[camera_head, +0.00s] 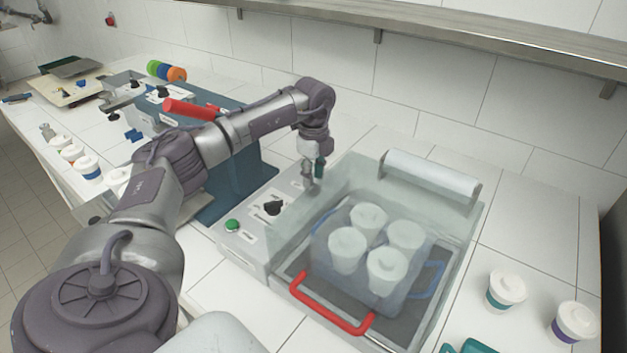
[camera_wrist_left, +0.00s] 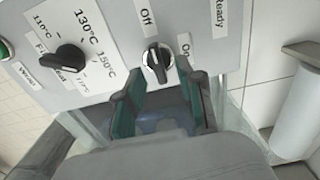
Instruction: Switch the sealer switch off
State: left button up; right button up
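The sealer switch (camera_wrist_left: 157,63) is a black rotary knob on the sealer's grey panel. In the head view my left gripper (camera_head: 313,184) points down at the panel and hides the switch.
A temperature knob (camera_head: 273,208) and a green button (camera_head: 233,225) are on the same panel. The sealer's clear lid (camera_head: 300,222) with a red handle (camera_head: 330,305) covers several cups. A film roll (camera_head: 432,174) lies behind. Loose cups (camera_head: 506,290) stand at the right.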

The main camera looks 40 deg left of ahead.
pick_arm(q)
notch_tip(320, 180, up, 10)
dwell(0.3)
jog(key=shift+s, duration=0.1)
dwell(0.5)
